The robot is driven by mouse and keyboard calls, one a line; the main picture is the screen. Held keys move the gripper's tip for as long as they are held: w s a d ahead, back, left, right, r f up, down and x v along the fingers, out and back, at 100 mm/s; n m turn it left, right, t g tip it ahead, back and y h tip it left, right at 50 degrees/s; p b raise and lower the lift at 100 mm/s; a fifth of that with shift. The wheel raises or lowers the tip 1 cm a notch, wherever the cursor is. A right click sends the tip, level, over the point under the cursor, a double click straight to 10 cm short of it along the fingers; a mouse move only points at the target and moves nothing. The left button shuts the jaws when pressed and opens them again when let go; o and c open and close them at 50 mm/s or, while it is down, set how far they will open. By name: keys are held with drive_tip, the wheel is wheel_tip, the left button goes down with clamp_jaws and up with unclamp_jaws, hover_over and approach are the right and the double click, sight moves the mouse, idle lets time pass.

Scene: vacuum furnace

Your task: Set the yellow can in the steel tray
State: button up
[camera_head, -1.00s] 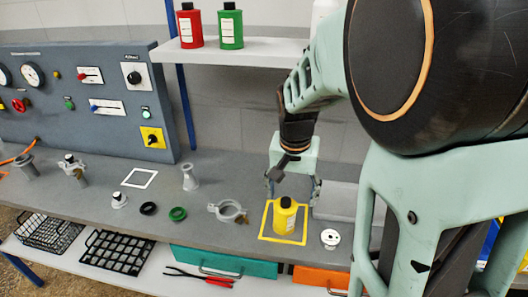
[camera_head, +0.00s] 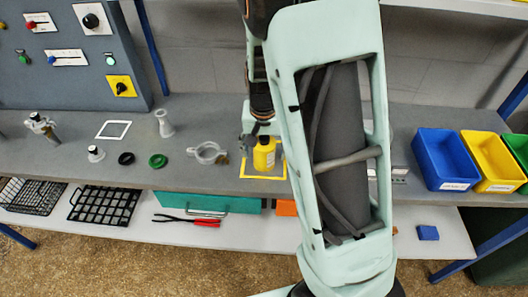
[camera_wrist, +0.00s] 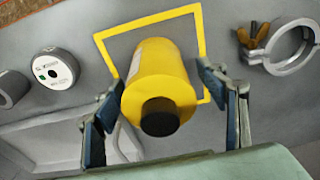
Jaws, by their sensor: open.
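The yellow can (camera_head: 264,157) with a black cap stands within a yellow square outline on the grey bench. In the wrist view the can (camera_wrist: 158,82) is seen from above, between the fingers of my gripper (camera_wrist: 160,96). My gripper is open, with one finger on each side of the can; whether a finger touches it I cannot tell. In the head view my gripper (camera_head: 263,138) is at the can, partly hidden by my arm. The steel tray (camera_wrist: 88,131) shows in part at the lower left of the wrist view; my arm hides most of it in the head view.
A metal clamp ring (camera_head: 208,152) lies left of the can. A round metal piece (camera_wrist: 55,68) lies near the tray. Blue (camera_head: 444,160) and yellow (camera_head: 490,160) bins stand at the right. A control panel (camera_head: 60,60) stands at the back left.

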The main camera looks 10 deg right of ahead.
drive_tip(key=shift+f, duration=0.25)
drive_tip(key=shift+c, duration=0.5)
drive_tip(key=shift+r, duration=0.1)
drive_tip(key=c, duration=1.6)
